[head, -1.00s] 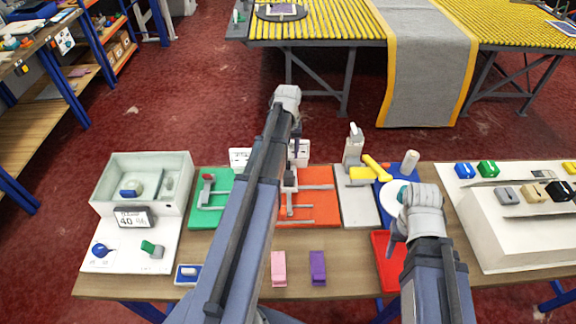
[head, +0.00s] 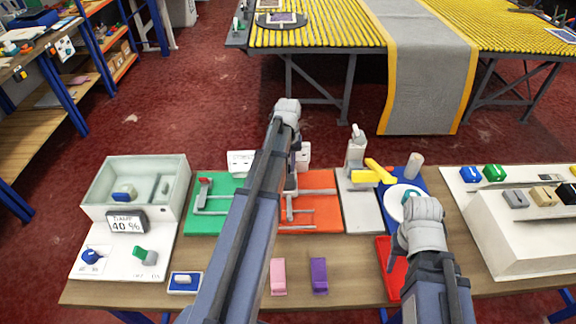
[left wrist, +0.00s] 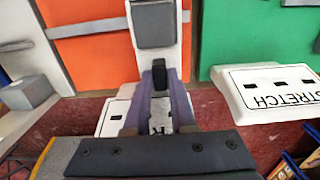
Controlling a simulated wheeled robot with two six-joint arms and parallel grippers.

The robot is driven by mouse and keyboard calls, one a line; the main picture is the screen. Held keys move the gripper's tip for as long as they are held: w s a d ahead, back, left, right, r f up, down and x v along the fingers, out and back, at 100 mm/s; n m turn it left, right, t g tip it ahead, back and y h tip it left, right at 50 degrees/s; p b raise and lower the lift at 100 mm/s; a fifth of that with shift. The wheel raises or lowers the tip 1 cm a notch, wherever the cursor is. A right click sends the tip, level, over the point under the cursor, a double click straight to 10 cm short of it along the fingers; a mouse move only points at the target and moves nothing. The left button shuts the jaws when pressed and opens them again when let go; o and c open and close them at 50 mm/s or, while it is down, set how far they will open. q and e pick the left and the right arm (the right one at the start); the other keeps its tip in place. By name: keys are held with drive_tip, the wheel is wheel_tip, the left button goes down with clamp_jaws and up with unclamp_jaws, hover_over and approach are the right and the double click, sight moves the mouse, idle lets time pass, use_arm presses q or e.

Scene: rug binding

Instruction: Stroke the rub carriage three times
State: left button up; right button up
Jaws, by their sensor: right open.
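The orange board (head: 318,207) with slots and rails lies mid-table, partly behind my left arm. The rub carriage (left wrist: 155,25) shows in the left wrist view as a white piece with a grey block and a black upright handle (left wrist: 160,75). My left gripper (left wrist: 161,82) has its two fingers close on either side of that handle and looks shut on it; it also shows in the head view (head: 291,165). A white plate with a partly hidden label starting with R stands behind the fingers. My right gripper (head: 398,240) hangs over the red tray (head: 384,262), mostly hidden by its wrist.
The green board (head: 212,222) with a STRETCH plate (left wrist: 275,88) is beside the orange one. A grey board (head: 360,208) with a yellow-handled tool, a blue board, pink (head: 278,277) and purple (head: 319,275) blocks and a white basin (head: 135,187) surround it.

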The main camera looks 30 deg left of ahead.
use_arm(q)
clamp_jaws()
idle(0.9)
